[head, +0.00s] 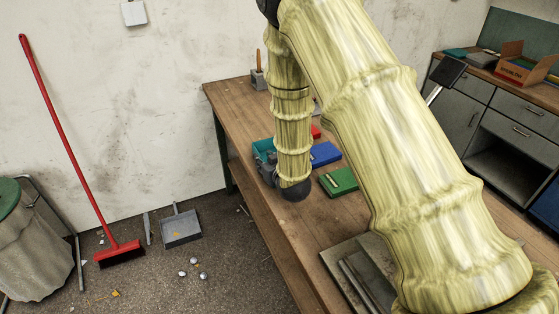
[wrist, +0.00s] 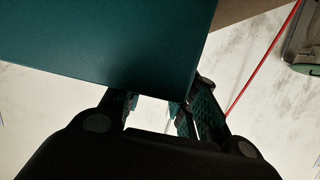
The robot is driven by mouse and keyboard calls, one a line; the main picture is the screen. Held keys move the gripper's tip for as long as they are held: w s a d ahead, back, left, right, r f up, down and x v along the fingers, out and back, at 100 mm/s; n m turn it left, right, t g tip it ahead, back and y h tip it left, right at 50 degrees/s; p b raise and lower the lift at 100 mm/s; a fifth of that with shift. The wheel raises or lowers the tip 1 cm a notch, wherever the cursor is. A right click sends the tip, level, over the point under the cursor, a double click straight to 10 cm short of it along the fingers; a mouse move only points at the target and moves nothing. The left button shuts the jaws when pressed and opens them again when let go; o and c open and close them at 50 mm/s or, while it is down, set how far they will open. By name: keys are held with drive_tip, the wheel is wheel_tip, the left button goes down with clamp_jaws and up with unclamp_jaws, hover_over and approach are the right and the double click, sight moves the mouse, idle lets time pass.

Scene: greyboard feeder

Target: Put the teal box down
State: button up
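The teal box (head: 262,146) is near the left edge of the workbench in the head view, partly behind my arm. In the wrist view the teal box (wrist: 105,45) fills the upper left, close to the camera. My gripper (wrist: 162,105) has a finger on either side of the box's near end and appears shut on it. In the head view my gripper (head: 266,166) is a grey shape just below the box, mostly hidden by my arm. Whether the box's underside touches the bench is hidden.
On the workbench (head: 237,100), a blue box (head: 325,153), a green box (head: 338,181) and a partly hidden red item (head: 316,131) lie right of my gripper. A grey holder (head: 258,80) stands at the far end. Grey plates (head: 347,275) lie nearer. The far left bench top is clear.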

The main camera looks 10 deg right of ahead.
drive_tip(key=shift+w+a+f, duration=0.2)
drive_tip(key=shift+w, duration=0.4)
clamp_jaws()
drive_tip(key=shift+r, duration=0.15)
